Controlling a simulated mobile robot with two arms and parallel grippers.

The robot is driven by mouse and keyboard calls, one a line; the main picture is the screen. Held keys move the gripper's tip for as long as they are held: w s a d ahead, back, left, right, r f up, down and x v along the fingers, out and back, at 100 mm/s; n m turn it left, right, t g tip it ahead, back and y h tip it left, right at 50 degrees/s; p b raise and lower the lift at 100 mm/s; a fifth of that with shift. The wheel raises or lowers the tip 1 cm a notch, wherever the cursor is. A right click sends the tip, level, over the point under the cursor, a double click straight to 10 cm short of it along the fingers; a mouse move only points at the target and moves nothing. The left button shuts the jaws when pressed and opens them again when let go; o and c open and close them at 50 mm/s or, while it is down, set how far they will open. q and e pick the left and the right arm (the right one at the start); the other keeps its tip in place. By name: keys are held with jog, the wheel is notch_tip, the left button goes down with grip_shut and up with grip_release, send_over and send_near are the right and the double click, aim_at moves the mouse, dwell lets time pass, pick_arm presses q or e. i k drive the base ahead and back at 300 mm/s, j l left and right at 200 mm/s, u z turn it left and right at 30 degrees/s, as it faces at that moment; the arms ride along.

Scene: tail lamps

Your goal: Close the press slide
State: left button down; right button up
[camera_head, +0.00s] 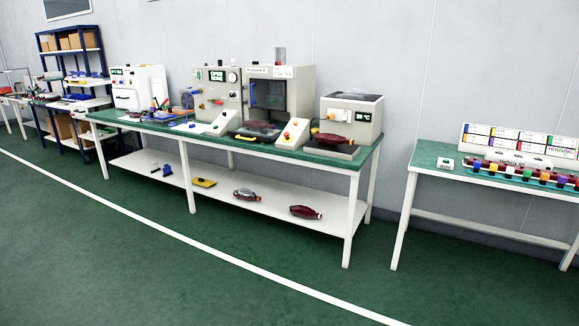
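The press (298,92) looks to be the tall beige machine with a dark open bay, standing on the long green-topped bench. A dark slide (258,130) extends from the foot of its bay toward the bench's front edge. Something dark red seems to lie on the slide, too small to make out. A yellowish part (244,137) shows at its front. Neither of my grippers is in view.
A second machine (217,84) with a green display stands left of the press, and a box-like unit (352,112) with a red lamp (334,139) right of it. Control boxes with buttons flank the slide. A separate bench (432,152) stands right. The green floor (200,270) in front is clear.

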aim_at(240, 135)
jog(key=i, duration=2.7)
